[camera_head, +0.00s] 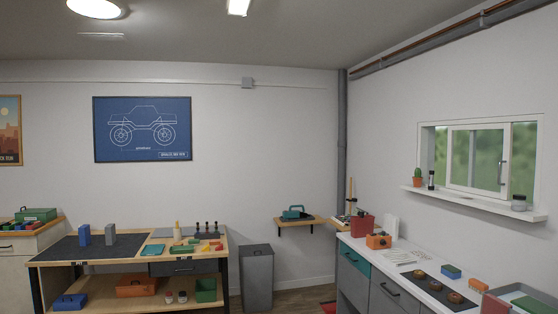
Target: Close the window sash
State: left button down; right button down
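The window (424,155) is set in the right wall, with a white frame and green blur showing outside. Its white-framed sash (449,160) stands across the middle of the opening. A slim dark handle (502,172) is on the sash's right side. To the left of the sash there is a strip of opening; I cannot tell whether it has glass. Neither of my grippers is in view.
The sill (470,199) holds a potted cactus (418,178), a small dark bottle (431,180) and a jar (519,203). A counter (410,268) with several items runs below. A workbench (134,248) and a grey bin (257,276) stand to the left.

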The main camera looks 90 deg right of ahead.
aim_at(508, 134)
jog(key=z, duration=4.2)
jog(key=i+j+z, duration=0.2)
jog(key=z, duration=0.15)
jog(key=i+j+z, duration=0.6)
jog(key=z, duration=0.15)
